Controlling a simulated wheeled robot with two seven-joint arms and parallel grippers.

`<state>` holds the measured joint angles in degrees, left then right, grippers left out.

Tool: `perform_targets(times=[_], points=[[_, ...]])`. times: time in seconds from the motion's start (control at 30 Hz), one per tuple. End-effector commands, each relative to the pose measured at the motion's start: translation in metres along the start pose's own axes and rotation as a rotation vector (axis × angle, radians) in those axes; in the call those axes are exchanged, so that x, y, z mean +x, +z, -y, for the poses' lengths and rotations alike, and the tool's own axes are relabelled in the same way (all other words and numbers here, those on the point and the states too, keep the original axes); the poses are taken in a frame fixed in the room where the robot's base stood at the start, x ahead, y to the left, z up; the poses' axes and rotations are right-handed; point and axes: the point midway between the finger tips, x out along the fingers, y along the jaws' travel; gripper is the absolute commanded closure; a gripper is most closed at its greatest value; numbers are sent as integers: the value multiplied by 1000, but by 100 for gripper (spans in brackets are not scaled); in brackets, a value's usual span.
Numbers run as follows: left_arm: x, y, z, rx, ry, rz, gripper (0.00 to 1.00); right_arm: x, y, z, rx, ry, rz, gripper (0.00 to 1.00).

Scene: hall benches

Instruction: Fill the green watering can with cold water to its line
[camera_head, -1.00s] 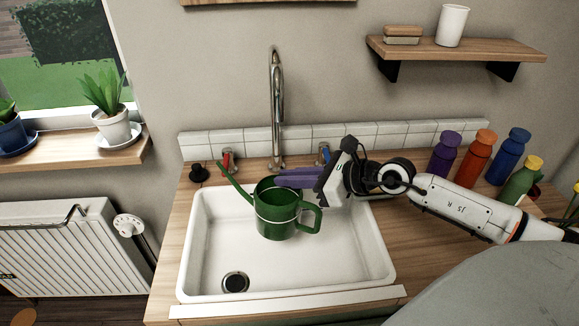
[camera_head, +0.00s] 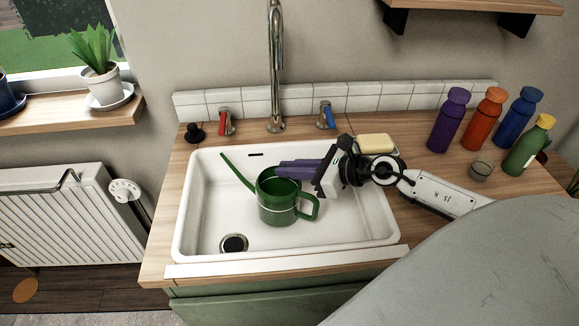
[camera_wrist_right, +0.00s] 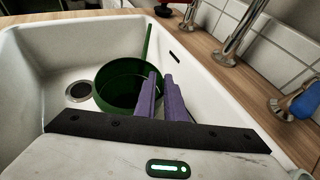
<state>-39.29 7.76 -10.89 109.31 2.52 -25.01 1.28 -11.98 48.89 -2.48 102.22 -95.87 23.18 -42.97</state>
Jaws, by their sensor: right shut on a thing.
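The green watering can (camera_head: 279,214) is upright in the white sink (camera_head: 205,215), its long spout pointing up left and its handle to the right. A pale line runs around its body. My right gripper (camera_head: 283,172), with purple fingers, is shut on the can's rim at the back right; the wrist view shows the fingers there too (camera_wrist_right: 160,95). The can's inside (camera_wrist_right: 122,90) is dark, and no water shows in it. I cannot tell whether its base touches the sink floor. The tap spout (camera_head: 276,60) rises behind, beside a red-handled tap (camera_head: 225,121) and a blue-handled tap (camera_head: 325,115). My left gripper is not in view.
The drain (camera_head: 233,243) is open at front left. A black stopper (camera_head: 195,132) stands on the counter. A yellow sponge or soap (camera_head: 376,143) is behind my right wrist.

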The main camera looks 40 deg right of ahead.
Motion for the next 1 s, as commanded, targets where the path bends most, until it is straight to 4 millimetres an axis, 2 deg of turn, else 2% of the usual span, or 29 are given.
perform_targets(times=[0.47,0.5,0.6,1.0], points=[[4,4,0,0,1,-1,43,3,-5,0,0,-1,2,100],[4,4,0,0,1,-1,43,3,-5,0,0,-1,2,86],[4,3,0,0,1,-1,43,3,-6,0,0,-1,2,69],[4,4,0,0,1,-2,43,-2,-8,0,0,-1,-2,69]])
